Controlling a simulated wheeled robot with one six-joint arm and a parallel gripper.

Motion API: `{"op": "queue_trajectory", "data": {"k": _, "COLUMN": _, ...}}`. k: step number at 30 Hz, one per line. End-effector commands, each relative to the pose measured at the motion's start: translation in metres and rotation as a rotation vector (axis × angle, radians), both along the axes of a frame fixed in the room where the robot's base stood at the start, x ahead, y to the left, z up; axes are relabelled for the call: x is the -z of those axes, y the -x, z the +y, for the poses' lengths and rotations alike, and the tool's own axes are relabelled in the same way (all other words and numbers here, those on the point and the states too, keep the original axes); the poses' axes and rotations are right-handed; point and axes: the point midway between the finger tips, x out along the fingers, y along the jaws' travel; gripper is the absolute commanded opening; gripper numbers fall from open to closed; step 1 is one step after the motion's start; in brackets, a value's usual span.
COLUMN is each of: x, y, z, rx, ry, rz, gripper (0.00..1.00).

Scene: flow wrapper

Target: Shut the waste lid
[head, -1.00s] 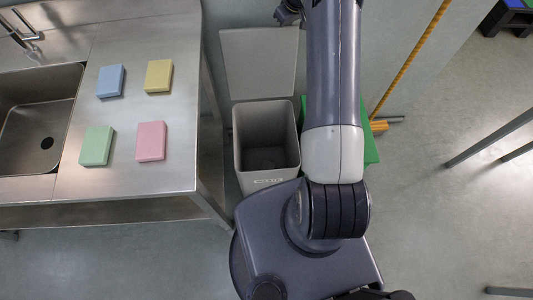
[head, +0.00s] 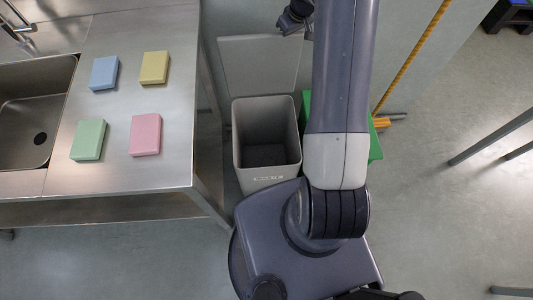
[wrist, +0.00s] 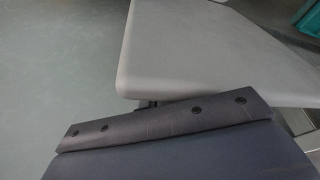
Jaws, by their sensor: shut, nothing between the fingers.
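The grey waste bin (head: 241,160) stands open in the middle of the head view, its dark inside showing. Its flat grey lid (head: 258,65) is swung up at the bin's far side, hinged along the back rim. My gripper (head: 293,18) is at the top of the head view, by the lid's upper right corner, partly cut off by the frame edge and the arm. It is shut and empty. In the wrist view the lid (wrist: 200,45) is large and close, with a dark bolted part of my gripper just below its edge. I cannot tell whether they touch.
A steel counter (head: 170,85) with a sink and coloured blocks stands to the left of the bin. A green box (head: 375,148) is right of it, partly behind my arm. A yellow-handled broom (head: 412,55) leans further right. Open floor lies to the right.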

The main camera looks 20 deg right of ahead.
Motion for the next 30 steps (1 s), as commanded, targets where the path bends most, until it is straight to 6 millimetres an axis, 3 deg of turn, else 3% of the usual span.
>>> {"op": "queue_trajectory", "data": {"k": 11, "x": 0.005, "y": 0.026, "z": 0.005, "rx": 0.001, "ry": -0.001, "rz": -0.001, "gripper": 0.0}}
{"op": "queue_trajectory", "data": {"k": 16, "x": 0.0, "y": 0.026, "z": 0.005, "rx": 0.001, "ry": 0.0, "rz": -0.001, "gripper": 0.0}}
{"op": "queue_trajectory", "data": {"k": 30, "x": -0.045, "y": 0.026, "z": 0.005, "rx": 0.0, "ry": 0.001, "rz": -0.001, "gripper": 0.0}}
